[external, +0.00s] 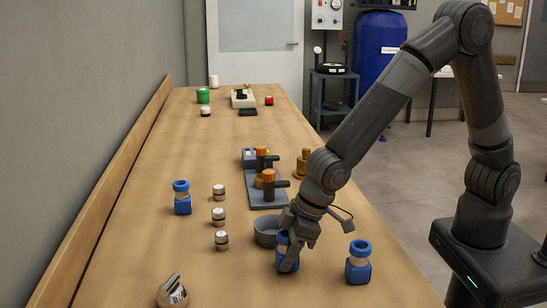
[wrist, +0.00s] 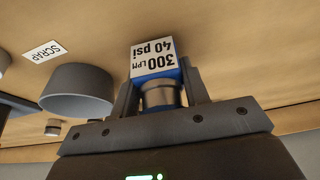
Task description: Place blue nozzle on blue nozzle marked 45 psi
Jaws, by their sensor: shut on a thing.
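My gripper (external: 297,232) is shut on a blue nozzle (external: 287,262) at the near middle of the workbench. In the wrist view, this nozzle (wrist: 157,62) sits between the two fingers, and its white label reads "300 LPM 40 psi". I cannot tell whether its base touches the bench. A second blue nozzle (external: 358,264) stands upright just right of the gripper. A third blue nozzle (external: 182,198) stands upright at the left. The labels of these two nozzles cannot be read, so I cannot tell which is marked 45 psi.
A grey round bin (external: 265,232) stands close behind the held nozzle; a "SCRAP" label (wrist: 42,52) lies near it. Several small metal fittings (external: 219,217) stand in a row to the left. A grey fixture with orange-topped valves (external: 268,190) is farther back. The left bench is mostly clear.

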